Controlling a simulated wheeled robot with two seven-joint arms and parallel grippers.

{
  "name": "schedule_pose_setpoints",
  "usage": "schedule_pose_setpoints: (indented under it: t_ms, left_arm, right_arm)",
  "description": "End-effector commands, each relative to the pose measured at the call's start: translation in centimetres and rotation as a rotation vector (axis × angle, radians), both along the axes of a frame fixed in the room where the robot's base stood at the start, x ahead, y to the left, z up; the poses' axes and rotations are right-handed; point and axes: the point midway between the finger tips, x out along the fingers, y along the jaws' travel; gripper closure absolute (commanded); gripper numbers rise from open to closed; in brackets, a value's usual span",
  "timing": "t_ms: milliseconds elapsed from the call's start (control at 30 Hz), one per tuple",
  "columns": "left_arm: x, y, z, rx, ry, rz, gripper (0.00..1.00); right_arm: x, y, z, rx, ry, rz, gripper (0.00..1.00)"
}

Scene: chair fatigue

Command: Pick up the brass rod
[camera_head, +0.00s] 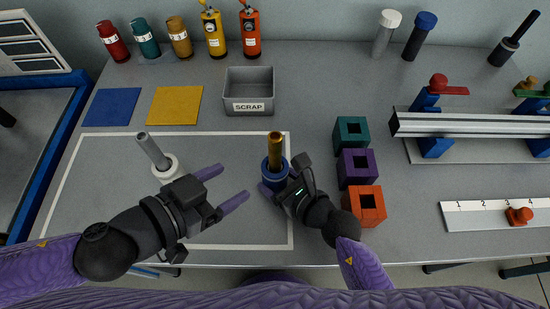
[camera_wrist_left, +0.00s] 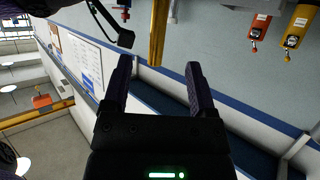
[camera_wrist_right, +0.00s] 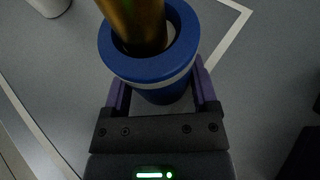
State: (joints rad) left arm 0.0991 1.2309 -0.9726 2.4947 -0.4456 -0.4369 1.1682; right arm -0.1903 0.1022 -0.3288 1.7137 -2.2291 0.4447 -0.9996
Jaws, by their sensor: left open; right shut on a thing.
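The brass rod (camera_head: 274,148) stands nearly upright in a blue cup-like holder (camera_head: 268,178) with a white band. My right gripper (camera_head: 281,175) is shut on the blue holder, one finger on each side; the right wrist view shows the rod (camera_wrist_right: 137,22) rising from the holder (camera_wrist_right: 152,75). The rod's lower end is hidden inside. My left gripper (camera_head: 233,184) is open and empty, to the left of the blue holder, fingers pointing toward it.
A grey rod (camera_head: 153,151) leans in a white holder (camera_head: 168,170) close behind my left gripper. Green (camera_head: 351,133), purple (camera_head: 357,168) and orange (camera_head: 364,205) square blocks stand right of my right gripper. A scrap bin (camera_head: 249,106) is behind. The white-outlined area's left part is clear.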

Motion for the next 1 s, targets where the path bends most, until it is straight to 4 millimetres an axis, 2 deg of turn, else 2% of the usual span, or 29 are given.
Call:
schedule_pose_setpoints:
  t_ms: [200, 367, 533, 667, 833, 867, 1000]
  left_arm:
    - [2.9, -3.0, -1.6, -0.004, 0.002, 0.003, 0.26]
    - [4.3, -4.5, -2.5, -0.001, 0.003, 0.001, 0.26]
    - [6.5, -6.8, -3.9, -0.001, 0.002, 0.0, 0.26]
    - [7.3, -7.7, -4.4, 0.0, 0.003, -0.001, 0.26]
    - [7.3, -7.7, -4.4, 0.0, 0.004, -0.001, 0.26]
    - [7.3, -7.7, -4.4, 0.0, 0.004, -0.001, 0.28]
    - [7.3, -7.7, -4.4, 0.0, 0.004, -0.001, 0.58]
  right_arm:
    - [0.0, 0.0, 0.1, 0.001, -0.002, -0.001, 0.87]
    - [0.0, 0.0, 0.0, 0.0, -0.001, -0.001, 0.87]
    - [0.0, 0.0, 0.1, 0.001, -0.002, -0.001, 0.87]
    - [0.0, 0.0, 0.1, 0.001, -0.002, -0.001, 0.87]
    - [0.0, 0.0, 0.1, 0.001, -0.002, -0.001, 0.87]
    - [0.0, 0.0, 0.1, 0.001, -0.002, -0.001, 0.87]
    - [0.0, 0.0, 0.1, 0.001, -0.002, -0.001, 0.87]
